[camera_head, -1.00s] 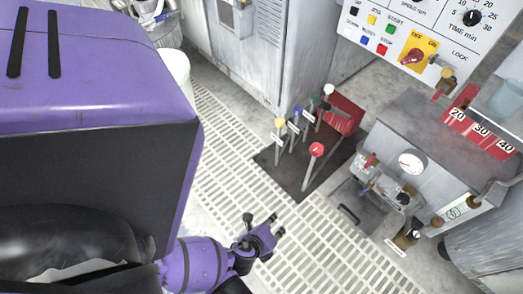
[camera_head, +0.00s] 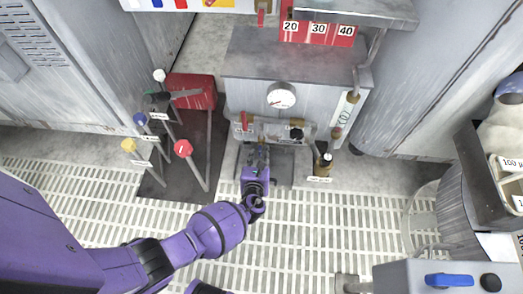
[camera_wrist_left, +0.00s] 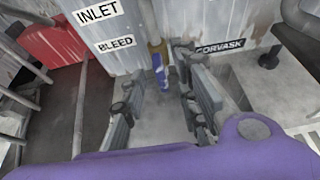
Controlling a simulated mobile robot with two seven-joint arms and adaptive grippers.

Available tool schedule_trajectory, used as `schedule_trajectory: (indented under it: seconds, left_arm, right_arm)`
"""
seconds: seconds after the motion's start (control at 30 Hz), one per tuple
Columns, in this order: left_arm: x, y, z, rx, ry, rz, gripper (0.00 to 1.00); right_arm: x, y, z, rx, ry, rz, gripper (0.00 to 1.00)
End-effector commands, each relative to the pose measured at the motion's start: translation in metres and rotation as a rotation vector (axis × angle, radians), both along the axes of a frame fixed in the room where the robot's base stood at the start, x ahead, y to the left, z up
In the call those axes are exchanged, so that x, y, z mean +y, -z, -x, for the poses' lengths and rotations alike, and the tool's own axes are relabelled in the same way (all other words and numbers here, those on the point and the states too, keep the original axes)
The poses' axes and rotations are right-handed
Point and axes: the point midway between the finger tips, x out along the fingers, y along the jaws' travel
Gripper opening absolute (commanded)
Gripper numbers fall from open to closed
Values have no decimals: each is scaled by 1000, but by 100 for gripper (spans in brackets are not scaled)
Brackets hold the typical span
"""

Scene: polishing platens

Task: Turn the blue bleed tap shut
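The blue bleed tap (camera_wrist_left: 160,75) shows in the left wrist view as a small blue lever. It hangs roughly upright below a brass fitting (camera_wrist_left: 157,48), beside the white BLEED label (camera_wrist_left: 115,44). My left gripper (camera_wrist_left: 160,84) is open, with one finger to each side of the tap in that view. I see no contact, and I cannot tell how deep the tap sits between the fingers. In the head view my left gripper (camera_head: 256,154) is at the front of the grey cabinet (camera_head: 290,65), under its gauge, and hides the tap. My right gripper is not in view.
Levers with red (camera_head: 183,148), yellow (camera_head: 129,145), blue and white knobs stand left of the gripper. A round gauge (camera_head: 281,96) is above it. Another blue handle (camera_head: 449,280) lies on a grey box at lower right.

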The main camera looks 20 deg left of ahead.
Motion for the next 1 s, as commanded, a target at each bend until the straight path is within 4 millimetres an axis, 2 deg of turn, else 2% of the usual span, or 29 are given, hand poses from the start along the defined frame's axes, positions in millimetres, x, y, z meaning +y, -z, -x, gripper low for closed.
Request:
schedule_trajectory:
  seconds: [0.03,0.2,0.57,0.8,1.0]
  left_arm:
    - [2,7,-8,1,-1,0,28]
    - [7,14,-24,2,-1,1,28]
    - [9,13,-31,0,-1,3,28]
    - [9,14,-30,1,-1,3,0]
    - [9,14,-30,2,-2,2,0]
  right_arm:
    - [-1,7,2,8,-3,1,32]
    - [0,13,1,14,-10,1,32]
    - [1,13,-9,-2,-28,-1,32]
    - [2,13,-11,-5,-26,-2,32]
    - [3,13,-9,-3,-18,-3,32]
